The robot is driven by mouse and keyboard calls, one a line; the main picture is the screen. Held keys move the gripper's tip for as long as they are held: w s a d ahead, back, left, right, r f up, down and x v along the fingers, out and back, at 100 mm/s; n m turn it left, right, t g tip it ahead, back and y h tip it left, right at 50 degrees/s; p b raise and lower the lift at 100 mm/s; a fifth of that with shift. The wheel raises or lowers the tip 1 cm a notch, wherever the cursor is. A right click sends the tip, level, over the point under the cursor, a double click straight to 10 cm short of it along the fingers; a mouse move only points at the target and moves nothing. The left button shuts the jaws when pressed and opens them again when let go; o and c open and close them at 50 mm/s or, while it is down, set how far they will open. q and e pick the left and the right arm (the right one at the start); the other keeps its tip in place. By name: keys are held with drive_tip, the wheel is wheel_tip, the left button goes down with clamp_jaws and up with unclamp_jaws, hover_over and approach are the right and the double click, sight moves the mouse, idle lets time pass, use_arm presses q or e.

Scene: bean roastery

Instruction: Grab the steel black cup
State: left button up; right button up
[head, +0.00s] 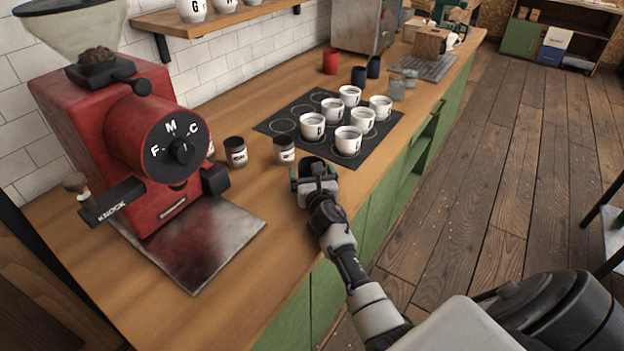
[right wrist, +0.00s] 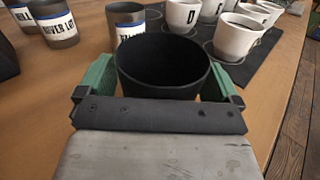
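The black cup (right wrist: 162,68) stands upright on the wooden counter, near its front edge. It looks empty inside. In the head view the cup (head: 311,164) is partly hidden by my right gripper (head: 314,176). In the right wrist view my right gripper (right wrist: 160,85) has its green fingers spread wide, one on each side of the cup. The fingers look open around it, with a small gap on the left; contact on the right side is hard to tell. My left gripper is not in view.
Dark labelled jars (head: 236,152) (head: 284,150) stand just behind the cup. White lettered cups (head: 312,126) stand on a dark mat (head: 285,124) beyond. A red grinder (head: 120,140) with a metal tray (head: 200,245) is at left. Red (head: 330,61) and dark blue (head: 358,76) cups stand farther back.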

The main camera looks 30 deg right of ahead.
drive_tip(key=c, duration=0.8)
drive_tip(key=shift+c, duration=0.2)
drive_tip(key=shift+r, duration=0.15)
